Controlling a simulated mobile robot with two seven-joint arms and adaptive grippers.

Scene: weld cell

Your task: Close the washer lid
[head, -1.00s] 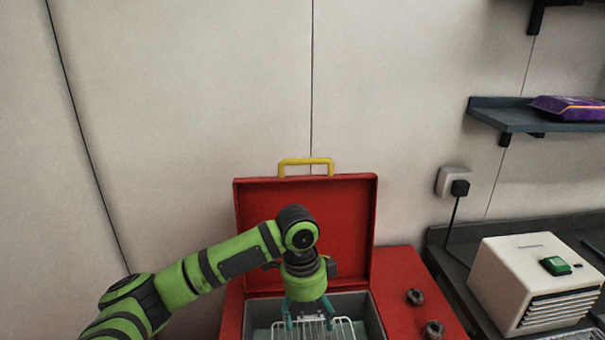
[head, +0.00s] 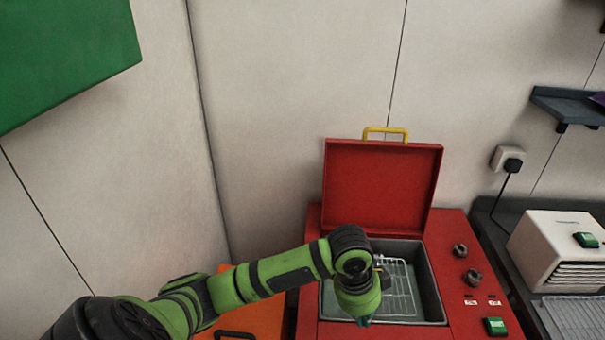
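The red washer lid (head: 375,185) stands open and upright at the back of the red washer (head: 450,240), with a yellow handle (head: 385,132) on its top edge. The washer's grey basin (head: 432,285) is uncovered, and a wire rack (head: 400,285) is inside it. My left gripper (head: 363,321) points down over the front left part of the basin, below and in front of the lid and apart from it. Its fingers are mostly hidden behind the wrist, so I cannot tell whether they are open. My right gripper is not in view.
Two dark knobs (head: 473,277) and a green button (head: 495,326) are on the washer's right side. A white vented box (head: 555,245) stands on the dark counter at right. An orange surface (head: 262,310) is left of the washer. A green panel (head: 65,55) hangs at upper left.

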